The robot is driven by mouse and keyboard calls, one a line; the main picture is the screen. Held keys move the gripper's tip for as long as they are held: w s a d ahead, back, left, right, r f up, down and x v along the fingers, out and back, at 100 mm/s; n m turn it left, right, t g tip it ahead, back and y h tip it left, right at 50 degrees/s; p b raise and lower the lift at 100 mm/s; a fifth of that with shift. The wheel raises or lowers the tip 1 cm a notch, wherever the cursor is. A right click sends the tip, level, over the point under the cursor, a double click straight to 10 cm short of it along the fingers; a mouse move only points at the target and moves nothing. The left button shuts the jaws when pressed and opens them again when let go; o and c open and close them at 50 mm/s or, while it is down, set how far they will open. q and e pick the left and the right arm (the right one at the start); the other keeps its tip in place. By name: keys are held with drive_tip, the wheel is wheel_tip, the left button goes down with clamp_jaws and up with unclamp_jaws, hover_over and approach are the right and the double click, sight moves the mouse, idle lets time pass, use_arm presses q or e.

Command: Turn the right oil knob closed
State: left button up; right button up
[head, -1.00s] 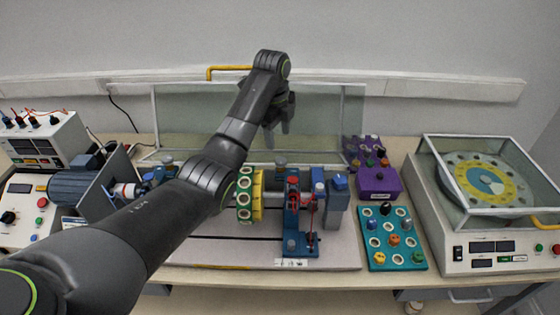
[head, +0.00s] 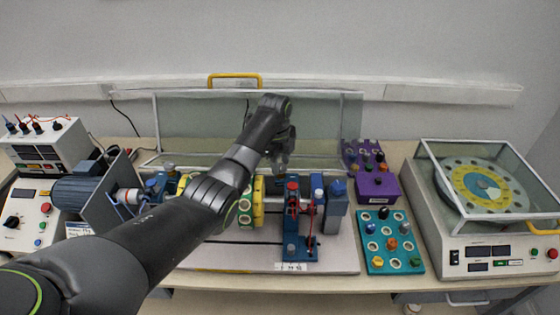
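My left arm reaches across the test rig from the lower left. Its gripper (head: 279,161) points down over the right part of the rig, just behind the red-and-blue bearing stand (head: 291,222). The grey knob on the right side of the rig is hidden behind the gripper, so I cannot tell whether they touch. The gap between the fingers is not clear at this angle. A similar grey-topped knob (head: 170,168) shows on the left side of the rig. My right gripper is not in view.
A clear guard with a yellow handle (head: 235,76) stands raised behind the rig. A yellow disc (head: 258,202) sits beside my forearm. To the right are a purple box (head: 378,190), a teal tray (head: 371,262) and a balancing machine (head: 492,262).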

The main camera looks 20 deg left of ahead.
use_arm(q)
drive_tip(key=c, duration=0.5)
drive_tip(key=shift+r+n+p, duration=0.25)
drive_tip(key=shift+n+p, duration=1.05)
drive_tip(key=shift+n, duration=0.2)
drive_tip(key=n+p, duration=0.1)
drive_tip(key=n, duration=0.1)
drive_tip(key=shift+d+n+y, duration=0.1)
drive_tip(key=shift+n+y, duration=0.2)
drive_tip(key=shift+n, duration=0.1)
drive_tip(key=shift+f+n+p, duration=0.1)
drive_tip(key=shift+n+p, duration=0.45)
drive_tip(key=shift+n, duration=0.35)
drive_tip(key=n, duration=0.4)
drive_tip(key=shift+y, duration=0.3)
drive_tip(key=n, duration=0.6)
drive_tip(key=shift+w+d+g, duration=0.1)
drive_tip(key=shift+g, duration=0.3)
drive_tip(key=shift+n, duration=0.3)
